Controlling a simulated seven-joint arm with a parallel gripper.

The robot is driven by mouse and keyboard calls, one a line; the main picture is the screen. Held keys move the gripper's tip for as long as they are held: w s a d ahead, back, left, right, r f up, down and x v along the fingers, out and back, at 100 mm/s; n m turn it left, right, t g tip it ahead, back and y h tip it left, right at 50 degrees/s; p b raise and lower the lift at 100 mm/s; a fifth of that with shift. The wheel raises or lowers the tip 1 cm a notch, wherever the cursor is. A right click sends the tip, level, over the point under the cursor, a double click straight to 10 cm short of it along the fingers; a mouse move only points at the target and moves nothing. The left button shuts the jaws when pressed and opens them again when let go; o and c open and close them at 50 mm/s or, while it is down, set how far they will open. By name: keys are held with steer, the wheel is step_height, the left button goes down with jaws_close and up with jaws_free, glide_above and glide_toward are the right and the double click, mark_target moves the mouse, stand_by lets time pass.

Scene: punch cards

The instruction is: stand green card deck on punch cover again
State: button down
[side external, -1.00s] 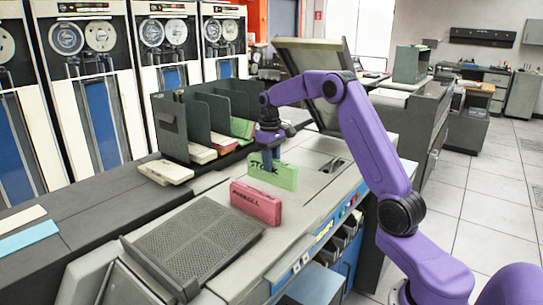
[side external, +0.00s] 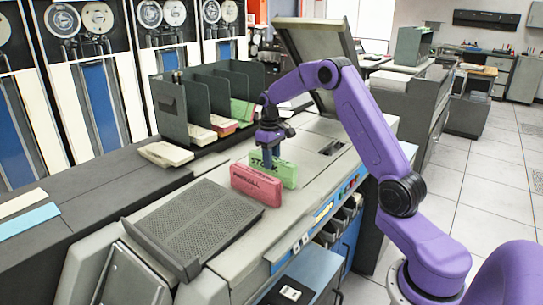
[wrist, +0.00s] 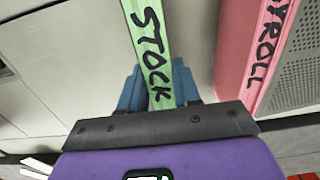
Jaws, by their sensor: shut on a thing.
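The green card deck (side external: 287,173), marked STOCK, stands on edge at the grey punch cover (side external: 311,152). It also shows in the wrist view (wrist: 148,35), running up between my blue fingers. My gripper (side external: 268,160) is shut on it from above. The pink deck (side external: 256,186), marked PAYROLL, stands upright just in front of the green one in the side view and hides part of its lower edge. Whether the green deck's bottom touches the cover is hard to tell. In the wrist view the pink deck (wrist: 268,45) is apart, to the right.
A dark divided rack (side external: 188,135) with several decks stands behind. A cream deck (side external: 165,154) lies left of it. A perforated grey tray (side external: 195,225) is at the front. A raised lid (side external: 315,55) stands at the back. The cover is clear right of the green deck.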

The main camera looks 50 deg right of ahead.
steer(key=shift+f, duration=0.1)
steer(key=c, duration=0.7)
jaws_free()
steer(key=r, duration=1.7)
steer(key=shift+w+r, duration=0.25)
steer(key=shift+w, duration=0.05)
